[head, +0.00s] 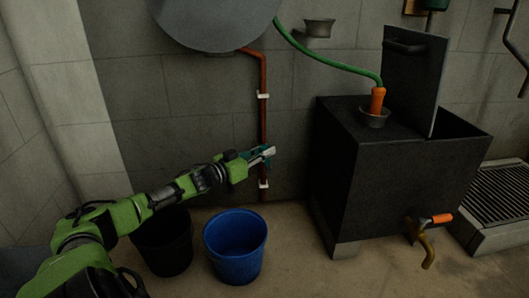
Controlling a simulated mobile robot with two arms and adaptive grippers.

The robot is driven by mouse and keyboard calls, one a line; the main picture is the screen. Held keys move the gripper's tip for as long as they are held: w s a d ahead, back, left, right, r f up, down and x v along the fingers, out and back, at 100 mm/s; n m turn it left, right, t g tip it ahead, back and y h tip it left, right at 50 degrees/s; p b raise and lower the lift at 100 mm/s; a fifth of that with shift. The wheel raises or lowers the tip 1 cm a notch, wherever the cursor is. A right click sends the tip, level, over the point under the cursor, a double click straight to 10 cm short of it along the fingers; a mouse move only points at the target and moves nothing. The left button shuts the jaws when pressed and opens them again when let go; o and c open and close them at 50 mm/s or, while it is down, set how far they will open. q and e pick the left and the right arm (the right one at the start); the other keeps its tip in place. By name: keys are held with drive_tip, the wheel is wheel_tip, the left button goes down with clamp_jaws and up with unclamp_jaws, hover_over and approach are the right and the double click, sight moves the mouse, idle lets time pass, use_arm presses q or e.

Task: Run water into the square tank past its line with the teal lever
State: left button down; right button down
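The square tank (335,165) is a dark box on feet at right of centre, with its lid (414,80) standing upright and its top open behind it. Its inside, any line and the water level are hidden. My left gripper (268,153) is at the copper pipe (263,110) on the wall, left of the tank. A teal part (260,160), apparently the teal lever, shows right at the fingers and is partly covered by them. I cannot tell whether they grip it. My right gripper is not in view.
A green hose (330,60) runs from near the round grey vessel (215,20) to an orange nozzle (377,100) in a cup on the tank. A brass tap (428,250) with an orange handle is low on the tank. A blue bucket (235,262) and black bucket (163,255) stand below my arm.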

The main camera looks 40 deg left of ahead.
use_arm(q)
drive_tip(key=shift+s+a+f+n+t, duration=0.25)
drive_tip(key=shift+s+a+n+t, duration=0.15)
drive_tip(key=shift+n+t, duration=0.15)
drive_tip(key=shift+s+a+f+n+t+y+b, duration=0.25)
drive_tip(key=shift+s+a+f+n+t+b, duration=0.15)
drive_tip(key=shift+n+t+b, duration=0.4)
drive_tip(key=shift+s+a+f+n+t+y+b, duration=0.3)
drive_tip(key=shift+s+n+t+b, duration=0.2)
drive_tip(key=shift+n+t+b, duration=0.35)
drive_tip(key=shift+s+a+f+n+t+y+b, duration=0.3)
drive_tip(key=shift+s+n+t+b, duration=0.3)
drive_tip(key=shift+b, duration=0.4)
drive_tip(key=shift+w, duration=0.15)
drive_tip(key=c, duration=1.9)
unclamp_jaws()
